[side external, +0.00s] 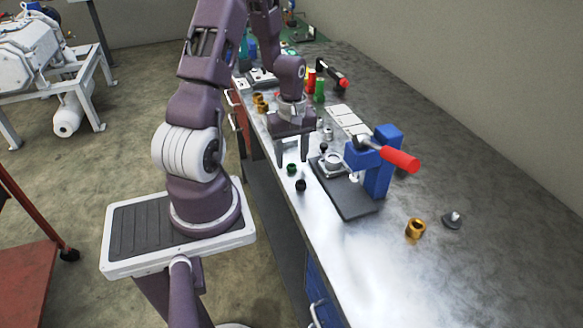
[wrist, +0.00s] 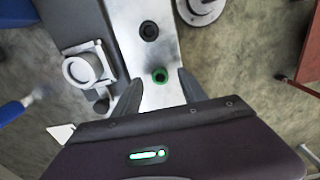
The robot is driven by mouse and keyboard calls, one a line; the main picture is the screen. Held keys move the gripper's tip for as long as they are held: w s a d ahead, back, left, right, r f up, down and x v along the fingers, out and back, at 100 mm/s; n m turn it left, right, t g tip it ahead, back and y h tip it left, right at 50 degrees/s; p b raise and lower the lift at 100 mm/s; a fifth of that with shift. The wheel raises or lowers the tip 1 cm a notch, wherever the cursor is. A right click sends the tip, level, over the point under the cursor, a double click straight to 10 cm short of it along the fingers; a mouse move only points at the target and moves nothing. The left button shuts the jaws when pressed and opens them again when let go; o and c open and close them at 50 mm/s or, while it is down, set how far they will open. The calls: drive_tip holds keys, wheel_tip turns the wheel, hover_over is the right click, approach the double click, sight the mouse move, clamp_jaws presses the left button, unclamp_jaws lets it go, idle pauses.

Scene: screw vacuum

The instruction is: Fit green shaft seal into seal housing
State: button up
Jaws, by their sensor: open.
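The green shaft seal (side external: 292,168) is a small green ring with a dark centre lying on the metal bench near its front edge. It also shows in the wrist view (wrist: 160,75). My gripper (side external: 292,162) is open, pointing down above the seal. In the wrist view the seal appears between my fingertips (wrist: 160,78), with a gap on each side. The likely seal housing, a light grey round part (side external: 333,162), sits on the dark base of the blue press, right of my gripper. In the wrist view it is at the left (wrist: 80,69).
A similar black ring (side external: 301,185) lies close to the green seal. The blue press (side external: 384,165) has a red-handled lever (side external: 400,159). A brass bushing (side external: 415,228) and a grey part (side external: 453,219) stand at the right. The front bench surface is clear.

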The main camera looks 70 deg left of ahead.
sight(295, 166)
wheel_tip(295, 166, down, 2)
clamp_jaws()
drive_tip(key=shift+r, duration=0.15)
wheel_tip(295, 166, up, 10)
drive_tip(key=f, duration=0.1)
drive_tip(key=w+d+r, duration=0.3)
drive_tip(key=w+d, duration=0.1)
drive_tip(key=w, duration=0.6)
drive_tip(key=shift+d, duration=0.3)
